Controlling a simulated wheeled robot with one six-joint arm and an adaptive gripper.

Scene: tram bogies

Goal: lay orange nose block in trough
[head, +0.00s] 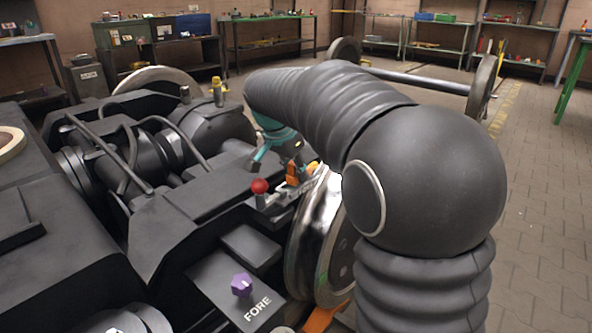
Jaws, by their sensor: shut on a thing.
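My gripper (291,163) is at the far end of my arm, low over the bogie beside the wheel. It is small in view and partly hidden by my arm. It is shut on an orange piece (292,172), which looks like the orange nose block. More orange shows just to the right, and I cannot tell if it is the same piece. Under it is a grey metal fixture (284,194), perhaps the trough, with a red ball knob (260,186) at its left end. I cannot tell whether the block touches the fixture.
The dark bogie frame (185,215) fills the left. A steel wheel (318,240) stands close under my arm. A purple knob (241,285) sits on the plate marked FORE. A loose wheelset (420,80) and shelves stand behind. The paved floor at right is clear.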

